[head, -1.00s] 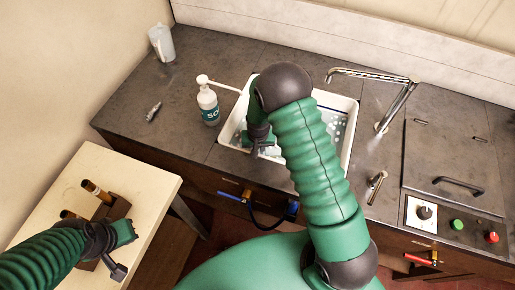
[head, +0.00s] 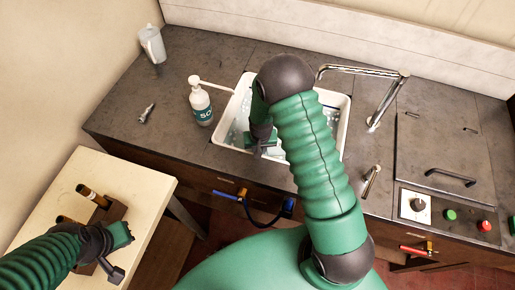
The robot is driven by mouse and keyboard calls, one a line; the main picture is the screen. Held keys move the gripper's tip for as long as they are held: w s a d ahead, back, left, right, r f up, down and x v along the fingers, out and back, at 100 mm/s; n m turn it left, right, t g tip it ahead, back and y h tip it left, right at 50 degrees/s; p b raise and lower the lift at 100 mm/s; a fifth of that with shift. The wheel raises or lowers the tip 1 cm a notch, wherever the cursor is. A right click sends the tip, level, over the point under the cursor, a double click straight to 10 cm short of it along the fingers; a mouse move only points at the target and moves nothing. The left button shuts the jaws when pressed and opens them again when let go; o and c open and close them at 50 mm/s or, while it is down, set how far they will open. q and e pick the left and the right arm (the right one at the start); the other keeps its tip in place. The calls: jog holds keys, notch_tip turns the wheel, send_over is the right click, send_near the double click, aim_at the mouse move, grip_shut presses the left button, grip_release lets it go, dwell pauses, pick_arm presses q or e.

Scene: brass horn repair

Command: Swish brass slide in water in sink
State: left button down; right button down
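The white sink (head: 344,138) is set in the dark counter and holds water with pale bubbles. My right arm reaches over it, and my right gripper (head: 262,148) is down inside the sink near its front edge. Its fingers are mostly hidden by my arm, and I cannot make out the brass slide there. My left gripper (head: 122,254) is over the small cream table at the lower left, beside a brown wooden block (head: 112,213) with brass-coloured tubes (head: 92,195) on it. I cannot tell whether its fingers hold anything.
A white soap pump bottle (head: 201,103) stands left of the sink. A clear jug (head: 152,43) and a small metal nozzle (head: 146,113) are further left. A chrome faucet (head: 385,100) arches over the sink's right side. A control panel (head: 448,214) and a lidded hatch (head: 450,150) lie to the right.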

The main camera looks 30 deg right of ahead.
jog(key=shift+w+a, duration=1)
jog(key=shift+w, duration=0.15)
jog(key=shift+s+d, duration=1)
jog(key=shift+s, duration=0.15)
jog(key=shift+w+a, duration=1)
jog(key=shift+w, duration=0.15)
jog(key=shift+s+d, duration=0.1)
